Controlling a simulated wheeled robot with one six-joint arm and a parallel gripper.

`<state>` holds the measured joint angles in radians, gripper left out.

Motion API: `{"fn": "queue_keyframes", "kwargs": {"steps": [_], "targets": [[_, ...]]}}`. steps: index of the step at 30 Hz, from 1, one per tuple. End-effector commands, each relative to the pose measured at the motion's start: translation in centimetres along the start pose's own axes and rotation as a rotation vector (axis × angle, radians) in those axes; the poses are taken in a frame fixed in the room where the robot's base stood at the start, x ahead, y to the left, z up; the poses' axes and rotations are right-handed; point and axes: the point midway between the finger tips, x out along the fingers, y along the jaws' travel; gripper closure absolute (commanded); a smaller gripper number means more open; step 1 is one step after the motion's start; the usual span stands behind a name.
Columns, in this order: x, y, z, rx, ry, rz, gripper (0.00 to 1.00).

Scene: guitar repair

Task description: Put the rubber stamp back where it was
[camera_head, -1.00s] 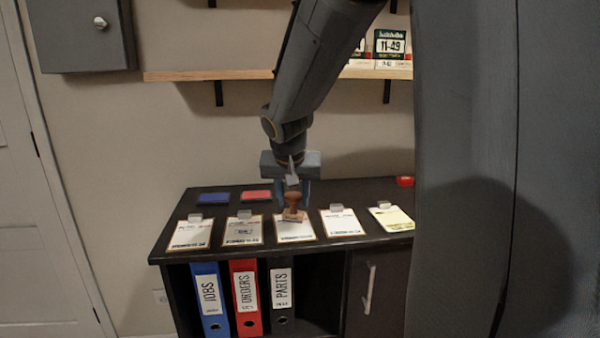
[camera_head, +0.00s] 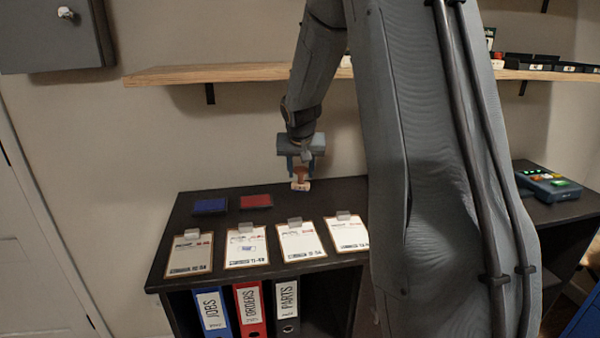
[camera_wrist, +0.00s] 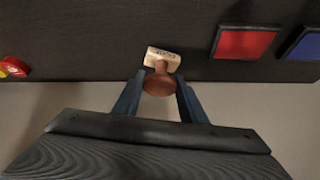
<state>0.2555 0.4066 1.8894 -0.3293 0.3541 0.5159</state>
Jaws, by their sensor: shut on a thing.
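The rubber stamp (camera_head: 300,180) has a brown wooden handle and a pale block base. My gripper (camera_head: 301,165) is shut on its handle, and the stamp hangs upright near the back edge of the dark cabinet top (camera_head: 330,200). In the wrist view the stamp (camera_wrist: 161,62) sits between the two blue fingers of my gripper (camera_wrist: 160,92), its base toward the cabinet top. I cannot tell whether the base touches the surface.
A blue ink pad (camera_head: 210,206) and a red ink pad (camera_head: 256,201) lie left of the stamp. Several clipboards (camera_head: 301,240) line the front. A wooden shelf (camera_head: 240,74) runs above. A red and yellow object (camera_wrist: 14,67) shows in the wrist view. My arm hides the cabinet's right part.

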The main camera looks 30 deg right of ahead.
Motion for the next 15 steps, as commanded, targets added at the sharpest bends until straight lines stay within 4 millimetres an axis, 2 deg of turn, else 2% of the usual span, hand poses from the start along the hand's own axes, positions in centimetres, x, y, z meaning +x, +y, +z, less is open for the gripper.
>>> {"fn": "queue_keyframes", "kwargs": {"steps": [5,12,15], "targets": [[0.5,0.2,-0.1,0.000,0.000,0.000,0.77],[2.9,0.3,1.2,0.001,-0.001,0.001,0.77],[3.4,0.4,1.5,0.001,-0.001,0.001,0.77]]}}
